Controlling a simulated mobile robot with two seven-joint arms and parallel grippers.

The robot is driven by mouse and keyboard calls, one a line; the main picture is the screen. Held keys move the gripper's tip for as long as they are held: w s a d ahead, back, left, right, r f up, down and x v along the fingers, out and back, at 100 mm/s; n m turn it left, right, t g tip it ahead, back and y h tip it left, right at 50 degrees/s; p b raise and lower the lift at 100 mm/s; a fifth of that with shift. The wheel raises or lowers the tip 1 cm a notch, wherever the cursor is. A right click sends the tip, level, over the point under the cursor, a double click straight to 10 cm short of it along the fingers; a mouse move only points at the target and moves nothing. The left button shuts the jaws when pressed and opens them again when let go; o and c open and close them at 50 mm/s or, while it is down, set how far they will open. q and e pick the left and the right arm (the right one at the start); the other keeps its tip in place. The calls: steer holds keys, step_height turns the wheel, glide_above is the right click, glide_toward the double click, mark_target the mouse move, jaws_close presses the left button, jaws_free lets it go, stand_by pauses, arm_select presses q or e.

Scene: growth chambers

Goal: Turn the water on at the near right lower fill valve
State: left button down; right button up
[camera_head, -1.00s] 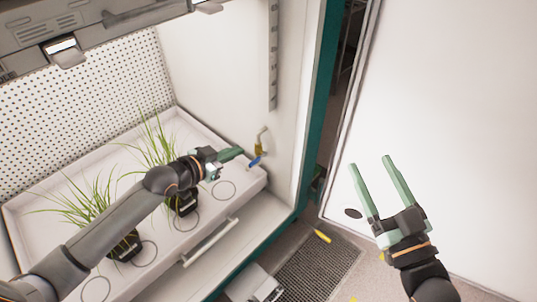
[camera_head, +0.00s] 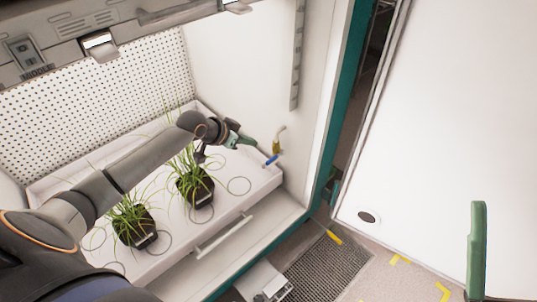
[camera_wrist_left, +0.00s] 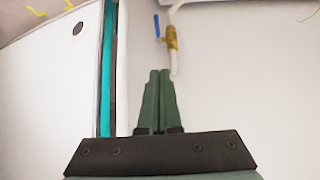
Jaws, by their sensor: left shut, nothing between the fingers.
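The fill valve has a brass body (camera_head: 276,147) and a blue lever handle (camera_head: 270,161), mounted on the chamber's white right wall above the tray's corner. In the left wrist view the brass body (camera_wrist_left: 171,38) and the blue handle (camera_wrist_left: 157,26) lie just beyond the fingertips, the handle left of the body. My left gripper (camera_head: 248,143) is shut and empty, a little left of the valve, with a visible gap. Its green fingers are together in the left wrist view (camera_wrist_left: 158,76). My right gripper shows only one green finger (camera_head: 477,250) at the lower right edge; the rest is out of frame.
A white tray (camera_head: 262,186) holds two potted grass plants (camera_head: 133,219) (camera_head: 194,185) under my left arm. A perforated back wall (camera_head: 100,95) stands behind. The open white door (camera_head: 445,110) is to the right. A floor grate (camera_head: 325,270) lies below.

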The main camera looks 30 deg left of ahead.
arm_select(q)
steer(key=b, duration=0.5)
glide_above(268, 161)
step_height(268, 161, down, 7)
steer(key=shift+a+f, duration=0.1)
steer(key=shift+f, duration=0.05)
step_height(268, 161, down, 2)
steer(key=shift+f+b, duration=0.25)
steer(key=shift+b, duration=0.3)
steer(key=shift+f, duration=0.65)
arm_select(e)
step_height(268, 161, down, 7)
steer(key=m, duration=0.1)
steer(key=shift+w+a, duration=0.15)
steer(key=shift+a, duration=0.2)
